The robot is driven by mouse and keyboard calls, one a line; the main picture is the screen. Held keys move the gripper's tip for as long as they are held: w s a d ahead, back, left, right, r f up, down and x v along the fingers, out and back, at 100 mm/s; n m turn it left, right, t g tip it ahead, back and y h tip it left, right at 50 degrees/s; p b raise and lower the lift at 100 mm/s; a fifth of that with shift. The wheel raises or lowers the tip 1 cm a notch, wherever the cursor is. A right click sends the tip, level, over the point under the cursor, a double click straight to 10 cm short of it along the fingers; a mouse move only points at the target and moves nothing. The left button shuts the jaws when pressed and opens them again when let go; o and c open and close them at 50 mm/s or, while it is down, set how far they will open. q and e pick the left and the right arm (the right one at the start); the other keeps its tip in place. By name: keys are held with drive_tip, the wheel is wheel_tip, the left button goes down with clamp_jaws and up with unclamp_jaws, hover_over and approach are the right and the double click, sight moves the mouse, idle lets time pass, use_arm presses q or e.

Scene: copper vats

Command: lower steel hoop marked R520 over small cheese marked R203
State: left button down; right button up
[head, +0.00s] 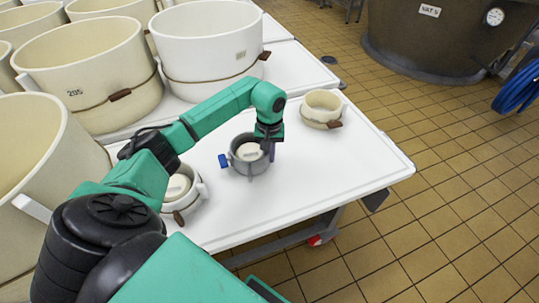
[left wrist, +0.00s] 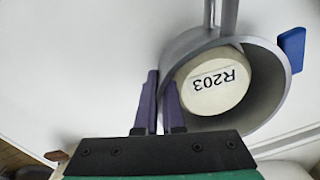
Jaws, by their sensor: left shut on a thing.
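The grey steel hoop (head: 236,167) stands around the small cheese (head: 249,151) on the white table, with a blue tab on its left side. In the left wrist view the hoop (left wrist: 272,100) surrounds the pale cheese marked R203 (left wrist: 215,80), which sits nearer the gripper side of the ring. My left gripper (head: 268,148) is shut on the hoop's wall; in the left wrist view its purple fingers (left wrist: 160,100) straddle the rim. I cannot tell whether the hoop rests on the table. The hoop's R520 mark does not show. My right gripper is out of view.
Another labelled cheese in a strapped mould (head: 178,188) stands left of the hoop. A small cream tub (head: 321,108) stands behind on the right. Large cream tubs (head: 87,70) crowd the back left. The white table (head: 330,175) is clear right of the hoop.

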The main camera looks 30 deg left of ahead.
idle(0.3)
use_arm(q)
drive_tip(key=c, duration=0.9)
unclamp_jaws()
drive_tip(key=shift+c, duration=0.2)
wheel_tip(320, 180, up, 7)
drive_tip(key=p, duration=0.5)
drive_tip(key=shift+r, duration=0.1)
